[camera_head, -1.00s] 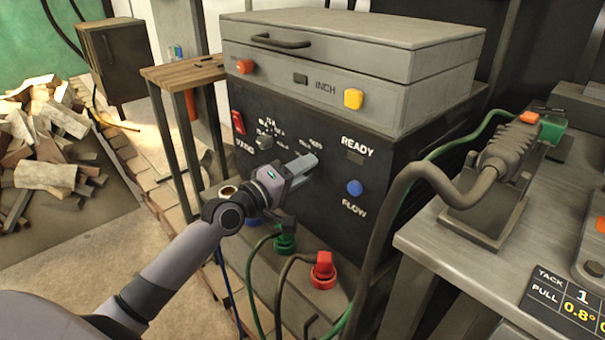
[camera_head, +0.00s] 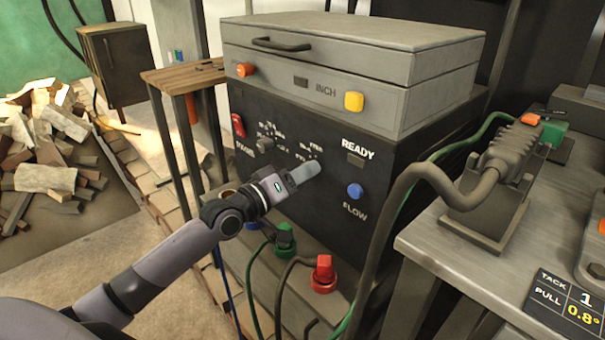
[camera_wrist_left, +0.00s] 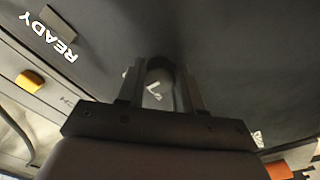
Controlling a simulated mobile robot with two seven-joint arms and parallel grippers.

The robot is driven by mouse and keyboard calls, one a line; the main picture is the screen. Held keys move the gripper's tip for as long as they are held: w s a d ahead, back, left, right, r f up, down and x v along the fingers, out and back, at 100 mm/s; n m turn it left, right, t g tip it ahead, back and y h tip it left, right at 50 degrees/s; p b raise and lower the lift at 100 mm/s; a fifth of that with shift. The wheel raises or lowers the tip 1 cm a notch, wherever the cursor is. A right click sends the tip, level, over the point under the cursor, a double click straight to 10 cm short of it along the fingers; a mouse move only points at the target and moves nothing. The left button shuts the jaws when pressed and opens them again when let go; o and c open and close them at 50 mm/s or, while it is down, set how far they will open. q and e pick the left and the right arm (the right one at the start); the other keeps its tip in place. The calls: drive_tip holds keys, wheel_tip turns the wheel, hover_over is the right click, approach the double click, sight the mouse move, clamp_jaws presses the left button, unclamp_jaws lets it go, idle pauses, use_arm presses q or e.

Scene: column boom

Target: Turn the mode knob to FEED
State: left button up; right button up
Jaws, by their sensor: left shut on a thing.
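My left gripper (camera_head: 308,170) is at the dark front panel (camera_head: 330,208), its fingers pointing at the panel below and left of the READY label. In the left wrist view its two fingers (camera_wrist_left: 160,92) stand on either side of a dark rounded knob (camera_wrist_left: 158,68), and it is shut on this knob. White marks show between the fingers, but I cannot read them whole. The fingers hide most of the knob in the head view, and I cannot read which label it points to. Another small grey knob (camera_head: 265,144) sits to the left on the panel. My right gripper is not in view.
A red switch (camera_head: 238,125) and a blue button (camera_head: 355,190) flank the gripper on the panel. Green (camera_head: 284,236) and red (camera_head: 323,272) plugs with cables are below.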

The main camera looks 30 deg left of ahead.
use_arm(q)
drive_tip(key=o, duration=1)
drive_tip(key=shift+o, duration=0.2)
drive_tip(key=p+v, duration=0.1)
drive_tip(key=v, duration=0.6)
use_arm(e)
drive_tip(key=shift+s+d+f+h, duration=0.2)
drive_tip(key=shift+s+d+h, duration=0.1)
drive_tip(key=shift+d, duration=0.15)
use_arm(q)
drive_tip(key=shift+s, duration=0.1)
